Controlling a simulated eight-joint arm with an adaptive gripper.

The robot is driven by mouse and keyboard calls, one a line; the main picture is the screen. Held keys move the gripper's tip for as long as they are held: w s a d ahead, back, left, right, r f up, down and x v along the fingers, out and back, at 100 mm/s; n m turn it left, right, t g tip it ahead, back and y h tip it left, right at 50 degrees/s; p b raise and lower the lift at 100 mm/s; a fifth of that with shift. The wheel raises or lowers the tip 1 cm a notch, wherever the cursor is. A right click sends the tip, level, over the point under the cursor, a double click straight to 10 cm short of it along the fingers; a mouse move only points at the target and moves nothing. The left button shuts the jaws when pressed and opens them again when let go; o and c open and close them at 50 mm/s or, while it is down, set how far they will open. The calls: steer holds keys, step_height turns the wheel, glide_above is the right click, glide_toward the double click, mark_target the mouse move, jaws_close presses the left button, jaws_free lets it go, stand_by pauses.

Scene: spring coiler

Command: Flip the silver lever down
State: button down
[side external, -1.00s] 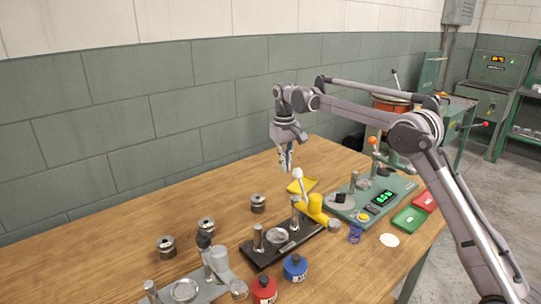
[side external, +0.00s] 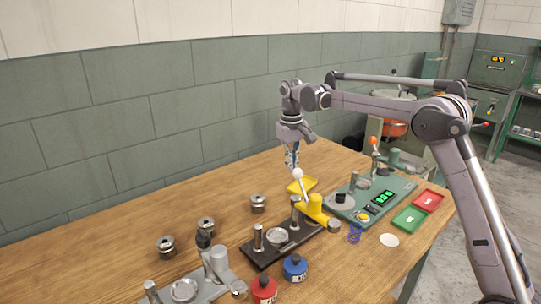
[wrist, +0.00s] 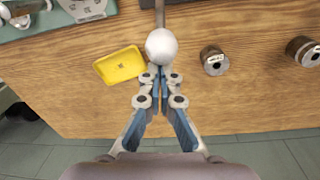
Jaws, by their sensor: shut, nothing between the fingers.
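A silver lever (side external: 304,190) with a white ball knob (side external: 298,174) stands up, slightly tilted, from the yellow arm (side external: 316,210) on a black base plate (side external: 262,256). The white knob also shows large in the wrist view (wrist: 162,46), with part of its rod behind it. My gripper (side external: 292,166) points down just above the knob in the side view. In the wrist view my shut, empty fingertips (wrist: 161,74) are at the near edge of the knob; I cannot tell whether they touch it.
A yellow tray (side external: 303,186) lies behind the lever. A green machine (side external: 376,200) with an orange knob stands to the right, and a grey machine (side external: 214,272) with a black knob to the left.

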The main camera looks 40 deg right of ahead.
steer(key=shift+s+r+t, duration=0.4)
steer(key=shift+s+t, duration=0.1)
steer(key=shift+s, duration=0.25)
steer(key=shift+s+r+t, duration=0.4)
steer(key=shift+s+t, duration=0.1)
steer(key=shift+s, duration=0.2)
steer(key=s+t, duration=0.8)
steer(key=s, duration=0.6)
steer(key=shift+s+f+t, duration=0.25)
steer(key=shift+s+t, duration=0.05)
steer(key=shift+t, duration=0.1)
step_height(320, 180, up, 3)
steer(key=w, duration=0.3)
steer(key=v, duration=0.9)
steer(key=shift+s+d+m, duration=0.3)
steer(key=shift+s+d, duration=0.1)
steer(key=shift+s, duration=0.05)
